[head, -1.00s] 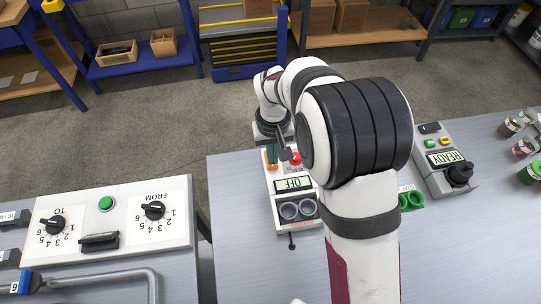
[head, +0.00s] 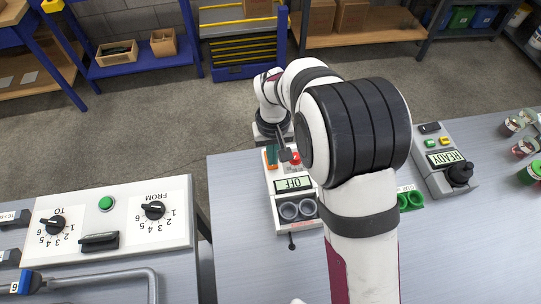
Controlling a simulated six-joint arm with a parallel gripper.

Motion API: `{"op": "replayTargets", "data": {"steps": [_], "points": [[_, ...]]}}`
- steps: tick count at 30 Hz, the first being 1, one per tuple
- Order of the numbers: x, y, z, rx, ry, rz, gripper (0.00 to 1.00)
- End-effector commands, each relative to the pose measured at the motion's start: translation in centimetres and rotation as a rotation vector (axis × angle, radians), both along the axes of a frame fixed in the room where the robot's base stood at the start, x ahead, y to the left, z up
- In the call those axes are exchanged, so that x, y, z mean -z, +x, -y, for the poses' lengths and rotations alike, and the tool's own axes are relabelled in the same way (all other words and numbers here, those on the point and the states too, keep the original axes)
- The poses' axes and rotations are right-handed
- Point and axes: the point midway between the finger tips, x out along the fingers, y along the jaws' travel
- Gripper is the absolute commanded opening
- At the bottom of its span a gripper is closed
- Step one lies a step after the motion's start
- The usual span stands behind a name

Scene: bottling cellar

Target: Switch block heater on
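The block heater (head: 283,208) is a pale box on the grey table, near the middle of the head view. Its display (head: 294,185) reads OFF, upside down in the picture. Two round grey wells (head: 298,210) sit at its near end. A red knob or button (head: 295,158) and a teal-and-orange part (head: 271,157) are at its far end. My gripper (head: 286,154) points down over this far end, close to the red part. Contact cannot be told. Its fingers are small and dark, so their opening cannot be told. My arm hides the heater's right side.
A device (head: 440,165) reading READY, with a black knob, stands to the right. A green holder (head: 411,201) is partly hidden by my arm. Jars (head: 524,147) stand at the far right. At left is a panel (head: 120,225) with two dials and a green button.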

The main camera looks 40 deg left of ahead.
Motion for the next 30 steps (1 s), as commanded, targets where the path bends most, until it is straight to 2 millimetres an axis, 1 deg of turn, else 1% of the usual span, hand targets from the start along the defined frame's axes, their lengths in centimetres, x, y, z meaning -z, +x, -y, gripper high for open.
{"op": "replayTargets", "data": {"steps": [27, 30], "points": [[1.9, 0.0, 0.0, 0.001, -0.001, -0.001, 0.0], [1.5, 0.0, 0.0, 0.001, 0.001, 0.001, 0.0]]}}
